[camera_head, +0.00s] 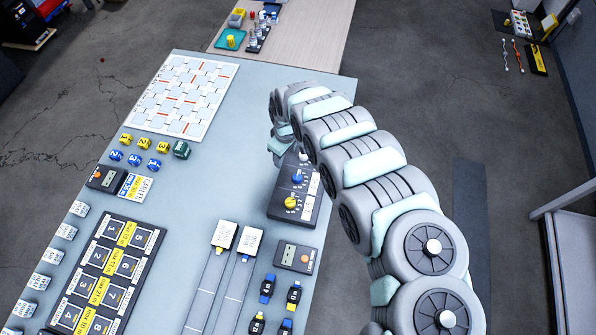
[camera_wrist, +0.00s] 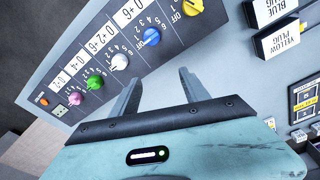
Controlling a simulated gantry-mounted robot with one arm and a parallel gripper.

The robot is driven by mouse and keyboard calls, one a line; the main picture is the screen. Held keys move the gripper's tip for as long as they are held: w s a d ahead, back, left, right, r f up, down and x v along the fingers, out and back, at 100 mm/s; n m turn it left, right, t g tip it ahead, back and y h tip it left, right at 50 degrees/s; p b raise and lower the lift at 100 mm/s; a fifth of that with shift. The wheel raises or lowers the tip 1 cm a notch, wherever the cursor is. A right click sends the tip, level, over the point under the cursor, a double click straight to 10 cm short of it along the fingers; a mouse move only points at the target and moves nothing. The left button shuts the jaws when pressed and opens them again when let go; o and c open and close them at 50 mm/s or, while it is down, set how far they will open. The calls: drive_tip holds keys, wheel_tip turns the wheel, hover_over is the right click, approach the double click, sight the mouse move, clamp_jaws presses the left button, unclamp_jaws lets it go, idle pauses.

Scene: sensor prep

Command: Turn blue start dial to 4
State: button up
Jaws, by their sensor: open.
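The blue start dial (camera_wrist: 151,36) is a round knob on a dark dial panel (camera_wrist: 172,22), with white numbers printed around it; its pointer setting is too small to read. In the head view the blue dial (camera_head: 298,178) sits between a yellow dial (camera_head: 291,203) and a white dial (camera_head: 303,156). In the wrist view my gripper (camera_wrist: 160,76) is open and empty, its two fingers apart. The fingertips appear just below the blue dial in that view, and no contact with it shows. In the head view my arm hides the gripper.
In the wrist view the yellow dial (camera_wrist: 193,7) and white dial (camera_wrist: 119,61) flank the blue one; green (camera_wrist: 95,82) and pink (camera_wrist: 75,98) dials follow. A small display box (camera_head: 296,256) lies in front of the panel.

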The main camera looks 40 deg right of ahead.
drive_tip(key=g, duration=0.1)
hover_over(297, 176)
wheel_tip(297, 176, down, 10)
drive_tip(key=shift+w+r+b, duration=0.1)
drive_tip(key=shift+b, duration=0.5)
drive_tip(key=shift+f, duration=0.35)
drive_tip(key=shift+d, duration=0.1)
clamp_jaws()
